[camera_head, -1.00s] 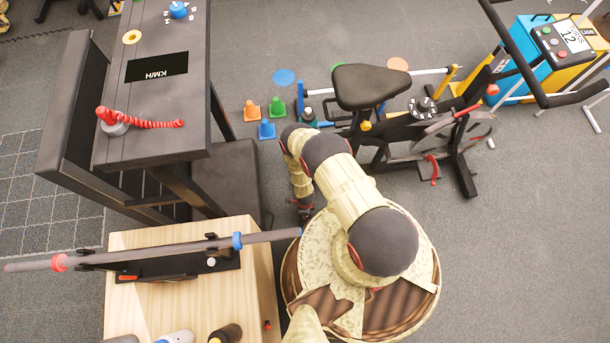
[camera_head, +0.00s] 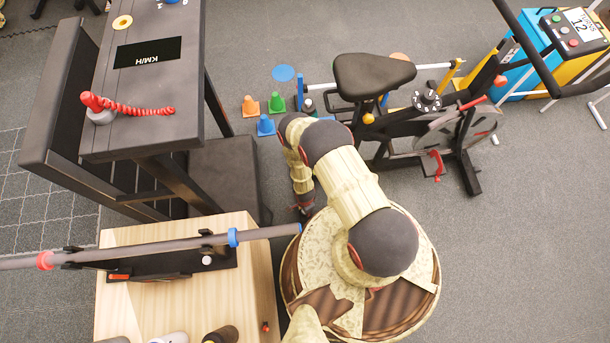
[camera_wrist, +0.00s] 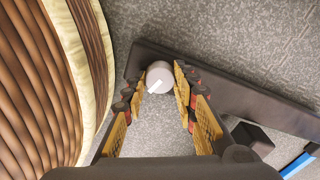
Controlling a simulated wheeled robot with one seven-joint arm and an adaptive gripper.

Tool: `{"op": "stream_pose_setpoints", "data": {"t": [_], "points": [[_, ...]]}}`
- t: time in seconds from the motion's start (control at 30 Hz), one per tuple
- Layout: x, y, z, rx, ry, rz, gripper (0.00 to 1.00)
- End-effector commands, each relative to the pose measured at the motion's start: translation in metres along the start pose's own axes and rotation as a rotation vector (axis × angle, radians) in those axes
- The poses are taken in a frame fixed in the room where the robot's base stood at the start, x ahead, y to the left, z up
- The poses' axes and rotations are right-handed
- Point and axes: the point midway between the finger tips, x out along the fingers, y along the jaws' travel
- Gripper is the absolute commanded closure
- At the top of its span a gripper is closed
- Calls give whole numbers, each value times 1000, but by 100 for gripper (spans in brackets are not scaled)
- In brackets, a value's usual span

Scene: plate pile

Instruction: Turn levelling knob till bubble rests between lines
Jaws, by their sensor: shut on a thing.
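In the wrist view, a pale grey round knob (camera_wrist: 160,76) with a white line on its face sits at the edge of a dark bar (camera_wrist: 232,101). My gripper (camera_wrist: 164,84) has its two yellow-and-black fingers on either side of the knob, shut on it. In the head view my gripper (camera_head: 303,208) is mostly hidden below my arm, and the gripped knob does not show. No bubble or pair of lines can be made out in either view.
A wooden table (camera_head: 240,300) with a rod (camera_head: 140,250) on a black stand is at lower left. A black bench (camera_head: 140,90) stands at upper left, an exercise bike (camera_head: 374,75) at upper right. Small cones (camera_head: 276,102) stand between them.

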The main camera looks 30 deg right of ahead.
Motion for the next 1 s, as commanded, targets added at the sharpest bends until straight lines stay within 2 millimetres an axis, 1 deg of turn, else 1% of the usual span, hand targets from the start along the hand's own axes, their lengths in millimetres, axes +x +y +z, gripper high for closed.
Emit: {"op": "stream_pose_setpoints", "data": {"t": [0.3, 0.73, 0.77, 1.0], "points": [[1, 1, 0, -90, 0, 1, 97], [0, 1, 0, -100, 0, 1, 97], [0, 1, 0, -100, 0, 1, 71], [0, 0, 0, -99, 0, 0, 58]]}}
